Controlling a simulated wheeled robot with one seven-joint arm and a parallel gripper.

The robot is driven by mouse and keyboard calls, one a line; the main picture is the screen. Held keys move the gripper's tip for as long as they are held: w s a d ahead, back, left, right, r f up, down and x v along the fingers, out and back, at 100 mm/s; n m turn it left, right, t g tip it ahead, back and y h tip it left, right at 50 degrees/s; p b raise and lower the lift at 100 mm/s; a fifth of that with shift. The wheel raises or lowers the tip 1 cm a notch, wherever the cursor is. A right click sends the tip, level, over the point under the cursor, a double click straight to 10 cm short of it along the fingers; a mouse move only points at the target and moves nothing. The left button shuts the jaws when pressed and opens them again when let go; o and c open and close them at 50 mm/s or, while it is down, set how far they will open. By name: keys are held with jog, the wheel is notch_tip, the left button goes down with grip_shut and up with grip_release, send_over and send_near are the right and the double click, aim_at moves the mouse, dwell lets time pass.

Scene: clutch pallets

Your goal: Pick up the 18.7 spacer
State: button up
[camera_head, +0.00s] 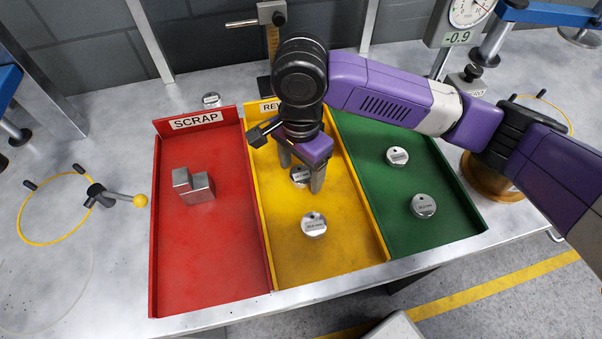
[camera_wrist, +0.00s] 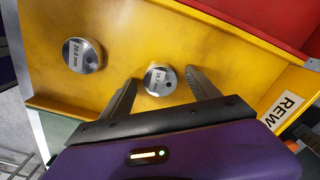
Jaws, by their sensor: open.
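A round metal spacer (camera_wrist: 159,80) lies on the floor of the yellow tray in the wrist view, between my fingertips. Its small label seems to end in ".7 mm", but the first digits are hard to read. My gripper (camera_wrist: 162,76) is open, with one finger on each side of this spacer and nothing held. In the head view my gripper (camera_head: 301,176) points down over the yellow tray and partly hides the same spacer (camera_head: 298,174). A second spacer (camera_head: 314,224) lies nearer the tray's front; in the wrist view this spacer (camera_wrist: 83,56) reads about "20.0 mm".
The red SCRAP tray (camera_head: 200,260) at left holds a stepped metal block (camera_head: 195,187). The green tray (camera_head: 447,225) at right holds two spacers, one farther back (camera_head: 397,156) and one nearer (camera_head: 423,206). Raised walls separate the trays. Another small metal piece (camera_head: 211,100) stands behind the red tray.

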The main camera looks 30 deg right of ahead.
grip_shut()
jog(key=shift+r, duration=0.15)
